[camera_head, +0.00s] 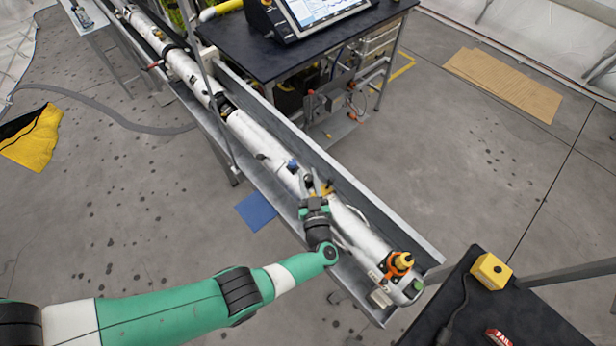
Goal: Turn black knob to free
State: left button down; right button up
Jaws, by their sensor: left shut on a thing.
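My left gripper (317,186) reaches in from the left over the white tube (262,143), which lies in a long grey metal trough. Its fingers are shut on a small dark part on top of the tube, which looks like the black knob. The gripper and wrist hide most of that part, and its turned position cannot be made out. A small blue part (292,165) sits on the tube just up and left of the fingertips. My right gripper is not in view.
An orange and yellow fitting (401,262) stands on the tube's near end. A dark table with a monitor (318,12) is behind the trough. A black table with a yellow box (491,271) is at the lower right. The trough wall (352,186) runs close beside the gripper.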

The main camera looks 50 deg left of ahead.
pick_arm(q)
jog(key=shift+r, duration=0.25)
jog(key=c, duration=0.7)
grip_release()
jog(key=shift+o, duration=0.5)
jog(key=shift+f, duration=0.15)
jog(key=p+v, duration=0.1)
jog(key=v, duration=1)
jog(key=shift+d+p, duration=0.3)
jog(key=shift+s, duration=0.1)
